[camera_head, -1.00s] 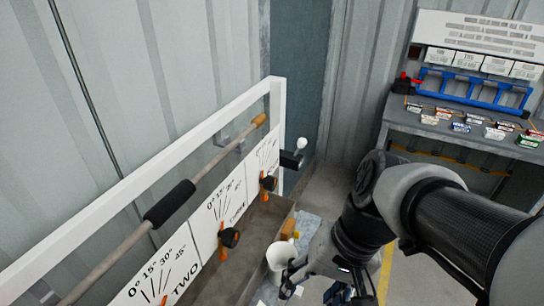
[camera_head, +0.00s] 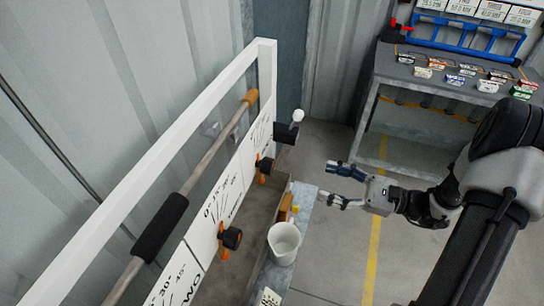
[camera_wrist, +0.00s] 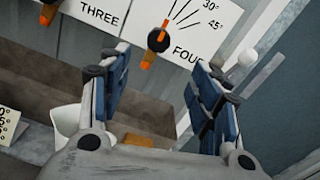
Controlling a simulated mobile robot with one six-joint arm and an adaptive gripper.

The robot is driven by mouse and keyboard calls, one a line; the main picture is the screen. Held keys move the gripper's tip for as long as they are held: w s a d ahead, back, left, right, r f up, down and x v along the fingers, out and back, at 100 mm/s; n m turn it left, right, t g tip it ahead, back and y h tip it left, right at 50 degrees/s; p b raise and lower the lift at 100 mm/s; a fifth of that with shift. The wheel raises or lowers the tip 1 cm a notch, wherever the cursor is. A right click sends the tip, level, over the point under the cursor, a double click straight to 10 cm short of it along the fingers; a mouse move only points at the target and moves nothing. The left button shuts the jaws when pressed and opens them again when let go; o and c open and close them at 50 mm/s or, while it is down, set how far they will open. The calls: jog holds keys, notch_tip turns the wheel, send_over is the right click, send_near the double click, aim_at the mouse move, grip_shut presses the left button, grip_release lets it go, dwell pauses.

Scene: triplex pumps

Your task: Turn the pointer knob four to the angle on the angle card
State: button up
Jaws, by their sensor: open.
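Pointer knob four (camera_head: 266,165) has a black grip and an orange pointer, on the white panel marked FOUR. In the wrist view, knob four (camera_wrist: 158,40) shows beyond and between my fingers, with the longer orange part pointing down, slightly left. Its dial has lines fanning above it, with 30° and 45° readable. My gripper (camera_head: 338,184) is open and empty, to the right of the panel and apart from the knob; its two blue-padded fingers (camera_wrist: 160,65) frame the wrist view. A small white card with printed figures (camera_wrist: 8,125), possibly the angle card, is partly cut off; its text is unclear.
Knob three (camera_head: 231,238) sits nearer along the panel. A white cup (camera_head: 284,242) stands on the ledge below. A black lever with a white ball (camera_head: 287,132) juts from the panel's far end. A bench (camera_head: 400,75) with small boxes stands at back right. Floor between is clear.

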aim_at(273, 167)
jog(key=b+x, duration=0.3)
jog(key=x, duration=1.4)
jog(key=shift+a+f, duration=0.1)
jog(key=shift+a, duration=0.1)
jog(key=shift+c, duration=0.4)
grip_shut()
